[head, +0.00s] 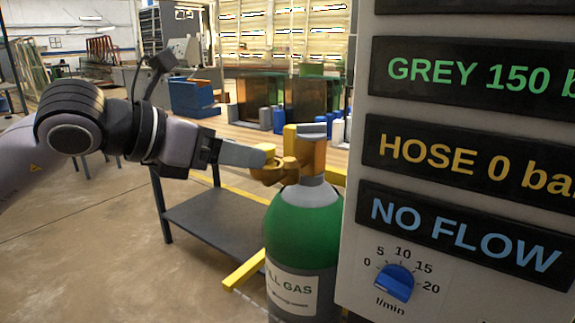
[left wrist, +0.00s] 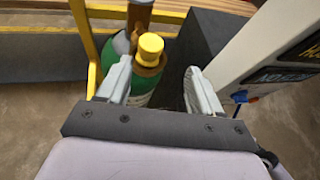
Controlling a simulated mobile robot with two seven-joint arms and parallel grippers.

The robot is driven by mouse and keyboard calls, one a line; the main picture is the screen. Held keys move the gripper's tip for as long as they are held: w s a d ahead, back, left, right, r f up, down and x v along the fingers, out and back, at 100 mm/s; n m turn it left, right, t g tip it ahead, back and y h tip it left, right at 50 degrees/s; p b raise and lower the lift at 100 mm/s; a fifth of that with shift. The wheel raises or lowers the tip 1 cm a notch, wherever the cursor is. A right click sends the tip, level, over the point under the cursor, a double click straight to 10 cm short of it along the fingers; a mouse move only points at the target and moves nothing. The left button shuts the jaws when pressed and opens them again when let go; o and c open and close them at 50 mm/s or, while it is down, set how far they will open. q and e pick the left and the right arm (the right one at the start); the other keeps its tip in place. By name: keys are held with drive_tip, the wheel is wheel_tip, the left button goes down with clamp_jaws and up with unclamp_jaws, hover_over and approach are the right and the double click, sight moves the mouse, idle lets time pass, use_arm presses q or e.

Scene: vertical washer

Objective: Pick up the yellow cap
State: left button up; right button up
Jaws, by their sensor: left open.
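The yellow cap (head: 264,148) sits on the side of the brass valve (head: 280,172) on top of a green gas cylinder (head: 300,228). In the left wrist view the round yellow cap (left wrist: 150,45) faces the camera, beyond the fingertips and closer to the left-hand finger. My left gripper (head: 255,155) reaches in from the left with its fingers close to the cap. In the left wrist view the gripper (left wrist: 158,66) is open, with both fingers apart and nothing clamped between them. Whether a finger touches the cap is unclear. My right gripper is not in view.
A panel (head: 450,170) with a blue dial (head: 395,283) stands close on the right of the cylinder. A yellow frame bar (head: 243,270) runs beside the cylinder. A dark low shelf table (head: 215,220) is behind. Open floor lies at the left.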

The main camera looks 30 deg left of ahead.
sight(261, 147)
use_arm(q)
drive_tip(key=shift+w+a+r+t+y+p, duration=0.15)
drive_tip(key=shift+w+a+r+y+p, duration=0.1)
drive_tip(key=shift+w+p, duration=0.15)
drive_tip(key=shift+w+a+r+t+y+p, duration=0.15)
drive_tip(key=shift+w+y+p, duration=0.15)
drive_tip(key=shift+p, duration=0.2)
drive_tip(key=shift+p+x, duration=0.9)
drive_tip(key=shift+p, duration=0.2)
drive_tip(key=shift+w+d+p, duration=0.3)
drive_tip(key=shift+w+p, duration=0.35)
drive_tip(key=shift+w, duration=0.05)
drive_tip(key=shift+w+d+f, duration=0.1)
drive_tip(key=shift+w+f, duration=0.2)
drive_tip(key=shift+w, duration=0.15)
drive_tip(key=shift+p+x, duration=0.45)
drive_tip(key=shift+x, duration=0.45)
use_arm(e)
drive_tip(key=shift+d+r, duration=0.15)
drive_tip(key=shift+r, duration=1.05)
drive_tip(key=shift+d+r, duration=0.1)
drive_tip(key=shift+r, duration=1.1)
use_arm(q)
drive_tip(key=shift+f, duration=0.2)
